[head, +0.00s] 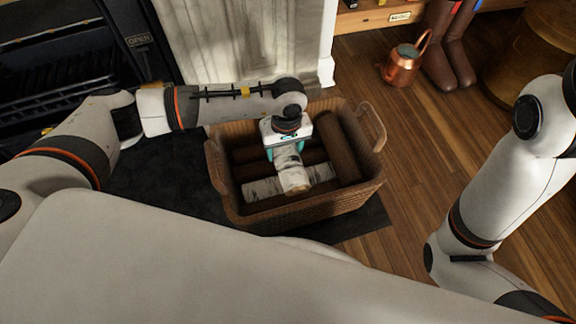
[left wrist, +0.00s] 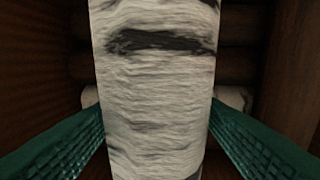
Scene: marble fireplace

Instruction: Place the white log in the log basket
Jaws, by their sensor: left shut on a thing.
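The white log (head: 291,172) has pale birch bark with dark marks. My left gripper (head: 285,150) is shut on it, above the inside of the wicker log basket (head: 310,210). In the left wrist view the white log (left wrist: 155,100) fills the middle, between the two teal fingers of the gripper (left wrist: 155,140). Another pale birch log (head: 262,188) lies crosswise in the basket beneath it. I cannot tell whether the held log touches the logs below. My right gripper is out of view; only the right arm shows at the right.
Brown logs (head: 336,148) lie in the basket, one along its right side. The basket's handles stand up at both ends. A copper watering can (head: 402,68) and brown boots (head: 450,50) stand behind it at the right. Wooden floor is clear to the basket's right. The marble fireplace is behind.

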